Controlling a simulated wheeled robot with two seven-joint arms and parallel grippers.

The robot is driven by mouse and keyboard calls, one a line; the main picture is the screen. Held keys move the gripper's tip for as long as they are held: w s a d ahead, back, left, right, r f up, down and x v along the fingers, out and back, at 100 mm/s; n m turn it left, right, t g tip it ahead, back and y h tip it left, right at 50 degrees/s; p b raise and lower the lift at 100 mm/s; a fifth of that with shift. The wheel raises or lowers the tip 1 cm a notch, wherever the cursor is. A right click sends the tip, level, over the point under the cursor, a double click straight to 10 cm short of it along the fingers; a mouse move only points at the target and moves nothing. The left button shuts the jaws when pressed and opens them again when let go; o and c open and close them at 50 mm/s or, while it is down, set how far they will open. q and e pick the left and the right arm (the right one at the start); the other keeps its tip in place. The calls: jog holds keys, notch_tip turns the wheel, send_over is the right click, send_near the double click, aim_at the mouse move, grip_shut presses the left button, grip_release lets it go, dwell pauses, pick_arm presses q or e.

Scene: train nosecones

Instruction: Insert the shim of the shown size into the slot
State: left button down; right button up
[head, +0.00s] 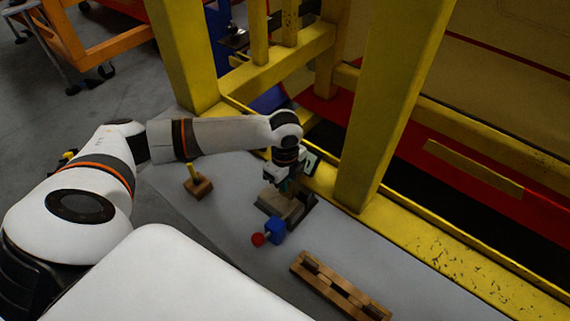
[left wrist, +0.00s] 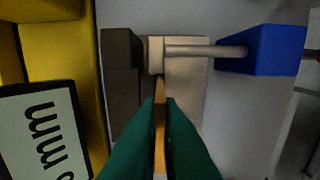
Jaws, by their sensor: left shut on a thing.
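My right gripper is not in view.
A rod joins the slot block to a blue block (head: 276,229) with a red knob (head: 258,239). A slotted wooden rack (head: 325,279) lies in front. A small wooden block with a yellow peg (head: 197,185) stands left. Yellow posts (head: 385,110) rise close behind the gripper.

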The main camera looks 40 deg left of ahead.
pick_arm(q)
jog(key=shift+f+b, duration=0.4)
jog(key=shift+f, duration=0.6)
jog(key=c, duration=1.5)
grip_release()
notch_tip(320, 180, up, 11)
jog(key=b, duration=0.3)
jog(key=shift+f, duration=0.1)
jog(key=shift+r, duration=0.6)
